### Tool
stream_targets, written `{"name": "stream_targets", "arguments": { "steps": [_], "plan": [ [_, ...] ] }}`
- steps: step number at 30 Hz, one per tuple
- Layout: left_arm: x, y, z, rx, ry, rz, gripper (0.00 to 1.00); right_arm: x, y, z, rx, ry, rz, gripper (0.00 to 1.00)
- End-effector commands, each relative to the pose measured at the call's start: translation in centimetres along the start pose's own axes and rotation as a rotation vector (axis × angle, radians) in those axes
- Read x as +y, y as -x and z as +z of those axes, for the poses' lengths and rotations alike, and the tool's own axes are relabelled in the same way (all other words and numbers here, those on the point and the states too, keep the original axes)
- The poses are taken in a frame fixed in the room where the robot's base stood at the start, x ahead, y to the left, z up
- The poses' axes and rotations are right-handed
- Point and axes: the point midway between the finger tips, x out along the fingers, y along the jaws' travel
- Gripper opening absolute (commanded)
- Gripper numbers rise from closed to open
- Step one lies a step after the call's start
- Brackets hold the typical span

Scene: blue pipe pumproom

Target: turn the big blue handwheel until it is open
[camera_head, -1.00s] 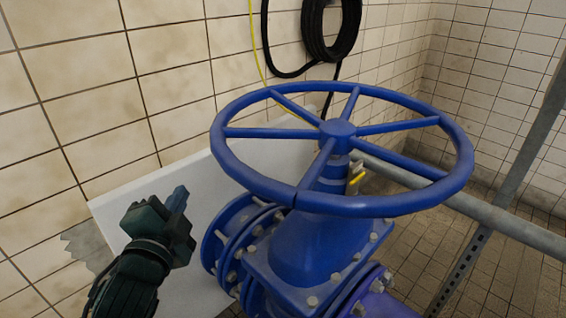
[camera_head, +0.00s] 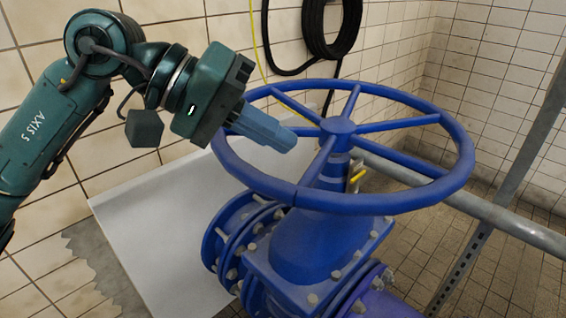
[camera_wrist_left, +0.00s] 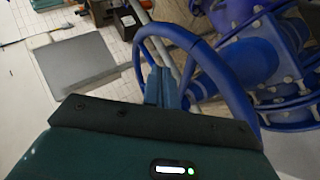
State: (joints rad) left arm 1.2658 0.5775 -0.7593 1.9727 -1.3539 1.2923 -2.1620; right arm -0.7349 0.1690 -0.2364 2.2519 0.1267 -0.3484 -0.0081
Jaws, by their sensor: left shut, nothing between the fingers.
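The big blue handwheel (camera_head: 462,165) sits tilted toward me on top of a blue valve body (camera_head: 310,248), with several spokes running to a central hub. In the left wrist view its rim (camera_wrist_left: 207,58) arches around my fingers. My left gripper (camera_head: 286,138) reaches in from the left, its blue-grey fingers shut and empty. They overlap the left part of the wheel, between rim and hub. In the left wrist view the fingers (camera_wrist_left: 162,84) appear inside the rim's outline; whether they touch rim or spoke I cannot tell. My right gripper is not in view.
A grey pipe (camera_head: 520,230) and a slanted metal strut (camera_head: 475,255) stand right of the valve. A white panel (camera_head: 150,230) lies behind it on the left. A black hose coil (camera_head: 330,30) hangs on the tiled wall. Floor at the right is partly clear.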

Motion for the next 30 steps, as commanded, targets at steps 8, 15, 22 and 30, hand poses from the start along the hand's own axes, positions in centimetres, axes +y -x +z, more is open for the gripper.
{"name": "stream_targets", "arguments": {
  "steps": [8,15,22,30],
  "plan": [
    [-3.4,3.8,-1.8,0.015,-0.237,-0.344,0.0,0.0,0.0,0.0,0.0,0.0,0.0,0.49],
    [-4.5,1.3,-1.8,0.009,-0.244,-0.354,0.0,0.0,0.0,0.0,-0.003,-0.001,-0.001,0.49],
    [-5.9,-2.7,-2.1,0.009,-0.242,-0.352,0.0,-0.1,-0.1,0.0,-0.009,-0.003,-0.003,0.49],
    [-6.8,-5.2,-2.3,0.012,-0.243,-0.353,0.0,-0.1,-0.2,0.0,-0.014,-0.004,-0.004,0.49]
  ]
}}
